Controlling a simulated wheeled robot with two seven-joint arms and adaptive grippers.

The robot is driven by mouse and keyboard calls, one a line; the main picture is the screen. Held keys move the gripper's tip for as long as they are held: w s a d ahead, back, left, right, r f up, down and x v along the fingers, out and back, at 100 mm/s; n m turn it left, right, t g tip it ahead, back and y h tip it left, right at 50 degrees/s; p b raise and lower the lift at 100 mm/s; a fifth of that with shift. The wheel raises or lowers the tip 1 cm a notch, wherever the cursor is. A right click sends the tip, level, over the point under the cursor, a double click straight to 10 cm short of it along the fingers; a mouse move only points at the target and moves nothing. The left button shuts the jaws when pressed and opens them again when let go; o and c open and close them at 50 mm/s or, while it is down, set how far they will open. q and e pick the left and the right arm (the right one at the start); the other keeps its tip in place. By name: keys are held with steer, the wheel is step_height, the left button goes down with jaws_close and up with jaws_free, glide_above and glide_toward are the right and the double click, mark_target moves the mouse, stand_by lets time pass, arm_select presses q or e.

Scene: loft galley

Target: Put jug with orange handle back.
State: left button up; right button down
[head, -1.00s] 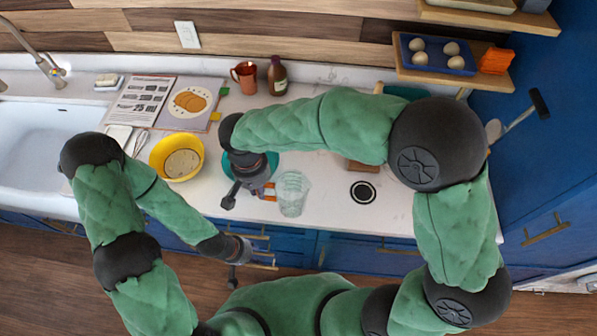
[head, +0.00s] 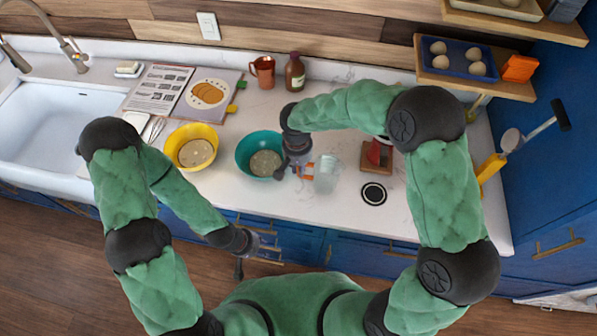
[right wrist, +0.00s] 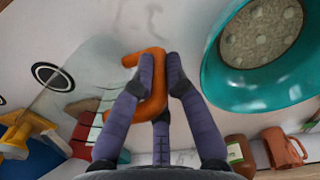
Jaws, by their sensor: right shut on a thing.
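The clear jug (head: 326,175) has an orange handle (head: 305,171). My right gripper (head: 300,163) is shut on that handle, over the counter just right of the teal bowl. In the right wrist view, the fingers (right wrist: 160,72) close on the orange handle (right wrist: 153,100), and the see-through jug body (right wrist: 85,75) shows to the left. Whether the jug's base touches the counter is unclear. My left gripper (head: 262,246) hangs in front of the blue drawers, away from the jug; its fingers are too small to read.
A black-ringed round mark (head: 373,194) lies on bare counter right of the jug. Behind it stands a red-and-wood item (head: 378,156). The teal bowl (head: 243,152), yellow bowl (head: 177,137), copper mug (head: 263,72) and brown bottle (head: 295,72) stand leftward. A wall shelf (head: 430,75) overhangs the back right.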

steer(key=shift+f, duration=1.4)
steer(key=c, duration=1.3)
jaws_free()
steer(key=shift+f, duration=0.1)
steer(key=shift+o, duration=0.2)
steer(key=r, duration=1.2)
steer(key=shift+a+r, duration=0.15)
steer(key=shift+a, duration=0.05)
